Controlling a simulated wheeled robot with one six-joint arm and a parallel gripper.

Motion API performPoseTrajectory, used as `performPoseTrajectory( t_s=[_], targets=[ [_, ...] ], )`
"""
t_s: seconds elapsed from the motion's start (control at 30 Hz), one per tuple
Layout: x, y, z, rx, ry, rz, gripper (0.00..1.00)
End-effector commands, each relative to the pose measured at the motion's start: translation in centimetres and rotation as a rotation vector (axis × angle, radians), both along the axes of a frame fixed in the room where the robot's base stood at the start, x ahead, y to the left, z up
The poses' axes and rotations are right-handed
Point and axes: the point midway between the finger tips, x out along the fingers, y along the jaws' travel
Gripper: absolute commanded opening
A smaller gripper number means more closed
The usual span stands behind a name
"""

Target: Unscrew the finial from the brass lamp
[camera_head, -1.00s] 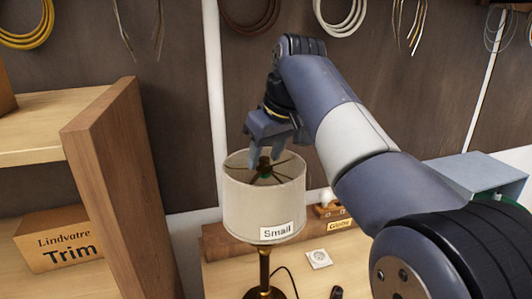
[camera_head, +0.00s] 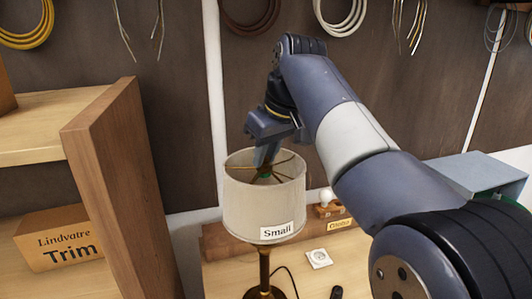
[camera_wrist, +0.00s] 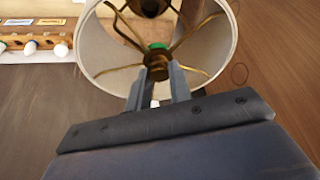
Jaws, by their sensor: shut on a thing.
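The brass lamp (camera_head: 264,268) stands on the bench and carries a pale drum shade (camera_head: 258,205) labelled "Small". Dark brass spokes meet at the centre of the shade's open top. In the wrist view, the finial (camera_wrist: 157,66) is a brown-brass knob at that hub, with a green part just beyond it. My gripper (camera_head: 264,165) points down into the shade's top. In the wrist view my gripper (camera_wrist: 157,76) has one finger on each side of the finial and is shut on it. In the head view the fingers hide most of the finial.
A wooden shelf (camera_head: 110,170) with a "Trim" box (camera_head: 68,240) stands at left. Behind the lamp is a wooden rack with a round white bulb (camera_head: 325,197). A white socket plate (camera_head: 319,258) and a dark cord lie on the bench. Cable coils hang on the wall.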

Motion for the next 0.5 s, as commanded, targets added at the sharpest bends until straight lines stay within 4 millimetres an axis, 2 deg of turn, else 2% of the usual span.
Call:
performPoseTrajectory(
  t_s=[0.5],
  targets=[
    [0.36,-0.26,0.01,0.001,0.002,0.534,0.0]
  ],
)
